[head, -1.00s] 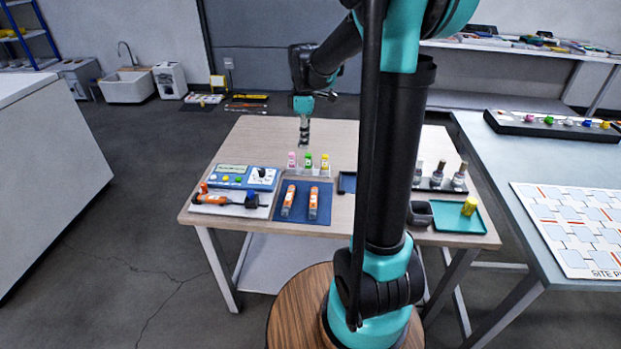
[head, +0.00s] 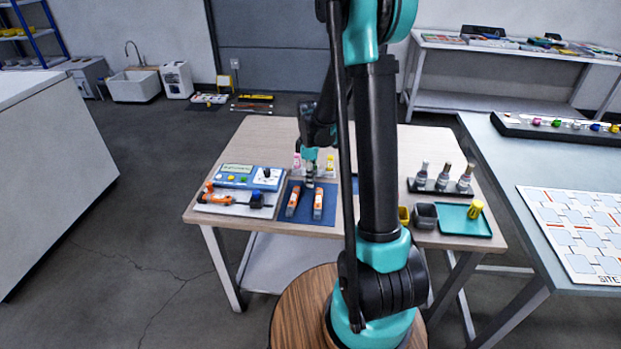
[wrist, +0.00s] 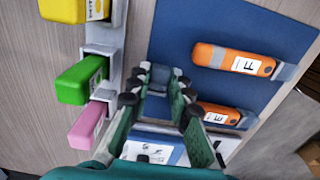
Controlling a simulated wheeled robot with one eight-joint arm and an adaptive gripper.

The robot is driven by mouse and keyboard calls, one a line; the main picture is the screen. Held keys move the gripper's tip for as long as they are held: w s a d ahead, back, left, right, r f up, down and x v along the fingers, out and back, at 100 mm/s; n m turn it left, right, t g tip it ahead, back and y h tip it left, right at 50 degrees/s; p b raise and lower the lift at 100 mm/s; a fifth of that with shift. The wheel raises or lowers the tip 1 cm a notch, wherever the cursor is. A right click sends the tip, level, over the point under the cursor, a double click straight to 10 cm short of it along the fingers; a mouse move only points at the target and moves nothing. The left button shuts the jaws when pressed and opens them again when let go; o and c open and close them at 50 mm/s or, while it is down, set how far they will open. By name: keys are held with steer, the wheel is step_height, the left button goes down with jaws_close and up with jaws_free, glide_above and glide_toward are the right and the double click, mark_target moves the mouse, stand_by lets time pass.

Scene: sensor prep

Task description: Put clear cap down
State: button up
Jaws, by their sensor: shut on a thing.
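My gripper (head: 310,180) is over the back part of the blue mat (head: 280,217), close to the far ends of two orange sensors. In the wrist view its fingers (wrist: 160,78) are shut on a small greyish, see-through piece (wrist: 158,74), which looks like the clear cap; the fingers hide part of it. One orange sensor (wrist: 230,60) lies on the mat to the right of the fingers, with a grey end. The other orange sensor (wrist: 218,112) lies lower, partly behind a finger. I cannot tell whether the cap touches the mat.
A rack beside the mat holds yellow (wrist: 75,8), green (wrist: 82,80) and pink (wrist: 88,125) bottles, close to my fingers. An orange-and-black tool (head: 235,198) and a blue panel (head: 245,175) are left of the mat. A teal tray (head: 455,222) and dark-bottle rack (head: 440,188) are right.

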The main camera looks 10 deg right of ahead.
steer(key=shift+f, duration=0.15)
steer(key=o, duration=0.9)
steer(key=shift+c, duration=0.2)
step_height(320, 180, up, 12)
steer(key=s+d+f+m+t, duration=0.1)
steer(key=s+f+m, duration=0.1)
steer(key=s+m, duration=0.2)
steer(key=s+d+f+m+t, duration=0.1)
steer(key=s+m, duration=0.4)
steer(key=s, duration=0.5)
steer(key=s+d+f+m+t, duration=0.1)
steer(key=s+f+m+t, duration=0.1)
steer(key=s+m, duration=0.3)
steer(key=shift+s+d+f, duration=0.15)
steer(key=shift+s+f, duration=0.25)
steer(key=shift+s, duration=0.35)
steer(key=shift+s+d+f, duration=0.15)
steer(key=shift+s+f, duration=0.2)
steer(key=shift+s, duration=0.35)
